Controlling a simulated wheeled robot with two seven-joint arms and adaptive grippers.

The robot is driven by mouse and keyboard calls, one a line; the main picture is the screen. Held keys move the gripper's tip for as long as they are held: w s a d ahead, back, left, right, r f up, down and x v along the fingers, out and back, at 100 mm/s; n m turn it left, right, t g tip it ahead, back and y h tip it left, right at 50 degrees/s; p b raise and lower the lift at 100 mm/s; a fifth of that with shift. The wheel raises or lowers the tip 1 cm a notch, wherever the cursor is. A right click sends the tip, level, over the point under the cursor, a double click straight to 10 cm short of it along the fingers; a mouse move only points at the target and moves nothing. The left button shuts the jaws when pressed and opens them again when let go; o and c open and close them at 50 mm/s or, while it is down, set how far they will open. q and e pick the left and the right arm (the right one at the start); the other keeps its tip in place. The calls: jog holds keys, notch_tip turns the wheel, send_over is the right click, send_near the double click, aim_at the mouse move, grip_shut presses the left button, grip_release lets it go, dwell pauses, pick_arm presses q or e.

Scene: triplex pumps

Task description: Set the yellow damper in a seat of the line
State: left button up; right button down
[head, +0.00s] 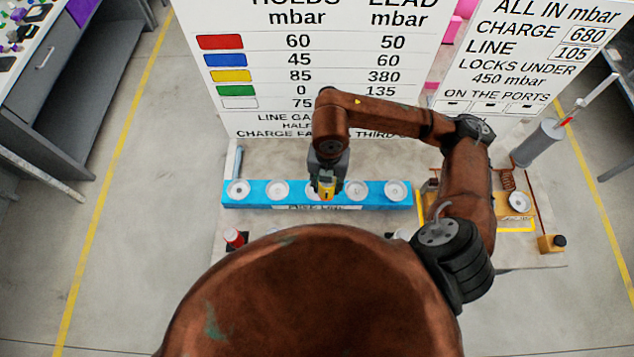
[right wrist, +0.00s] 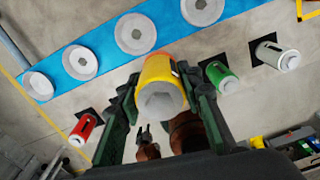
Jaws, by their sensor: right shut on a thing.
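My right gripper (head: 326,192) is shut on the yellow damper (head: 326,188), in front of the middle of the blue line (head: 257,203). In the right wrist view the yellow damper (right wrist: 162,85) sits between the two dark green fingers of the gripper (right wrist: 160,100), its pale end facing the camera. The line (right wrist: 108,54) carries a row of round white seats. The middle seat (head: 312,190) is partly hidden by the gripper. The other seats, such as the far left one (head: 238,189), look empty. Whether the damper touches the line cannot be told.
A red damper (right wrist: 83,129), a green damper (right wrist: 222,77) and a white damper (right wrist: 275,54) stand on dark pads beside the line. A sign board (head: 330,85) rises behind the line.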

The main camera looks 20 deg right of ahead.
jog(key=w+f, duration=0.2)
jog(key=f, duration=0.1)
jog(key=w+f, duration=0.3)
jog(key=shift+w+a+f+p, duration=0.15)
jog(key=shift+w+f+p, duration=0.05)
jog(key=shift+w+p, duration=0.15)
notch_tip(320, 180, down, 2)
jog(key=shift+f+p, duration=0.2)
jog(key=shift+p, duration=0.15)
jog(key=shift+f, duration=0.25)
jog(key=shift+f, duration=0.2)
jog(key=c, duration=1.4)
grip_release()
jog(key=shift+o, duration=0.2)
